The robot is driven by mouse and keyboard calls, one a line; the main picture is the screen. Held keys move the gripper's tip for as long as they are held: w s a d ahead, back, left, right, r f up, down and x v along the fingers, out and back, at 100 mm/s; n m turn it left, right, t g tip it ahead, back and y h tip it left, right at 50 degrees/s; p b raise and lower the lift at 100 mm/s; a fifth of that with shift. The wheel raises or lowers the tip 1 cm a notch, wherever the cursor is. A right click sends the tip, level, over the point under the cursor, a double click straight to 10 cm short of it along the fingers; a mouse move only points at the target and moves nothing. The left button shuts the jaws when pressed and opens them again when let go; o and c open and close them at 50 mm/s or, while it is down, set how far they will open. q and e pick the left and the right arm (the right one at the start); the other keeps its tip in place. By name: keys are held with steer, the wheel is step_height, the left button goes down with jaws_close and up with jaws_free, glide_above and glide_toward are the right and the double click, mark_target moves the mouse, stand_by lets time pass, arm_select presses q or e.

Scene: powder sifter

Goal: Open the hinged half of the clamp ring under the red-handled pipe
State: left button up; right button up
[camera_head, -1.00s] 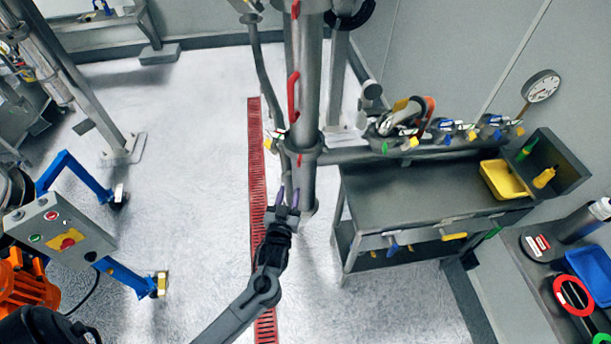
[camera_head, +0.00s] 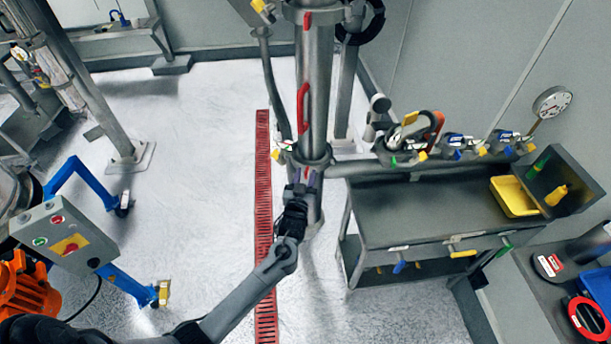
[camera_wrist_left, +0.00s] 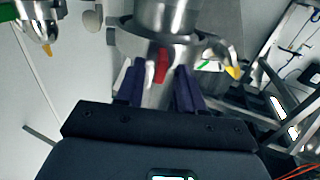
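The red-handled pipe (camera_head: 314,70) stands upright in the middle of the head view, with a long red handle (camera_head: 302,108) on its side. The grey clamp ring (camera_head: 315,157) circles its lower part. In the left wrist view the ring (camera_wrist_left: 135,43) fills the upper middle, with a red tab (camera_wrist_left: 161,66) on its near side and a yellow-tipped lever (camera_wrist_left: 231,72) at right. My left gripper (camera_head: 304,178) is just below the ring. In the wrist view its dark fingers (camera_wrist_left: 160,84) are apart, one on each side of the red tab. Contact cannot be told. My right gripper is not in view.
A horizontal pipe with several colored valves (camera_head: 455,150) runs right of the ring, above a grey workbench (camera_head: 420,205) holding a yellow tray (camera_head: 513,197). A control box (camera_head: 62,235) on a blue frame stands at left. The floor between is clear, crossed by a red grating (camera_head: 263,225).

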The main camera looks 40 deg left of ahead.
arm_select(q)
steer(key=shift+w+a, duration=0.15)
steer(key=shift+w, duration=0.1)
steer(key=shift+c, duration=0.4)
jaws_close()
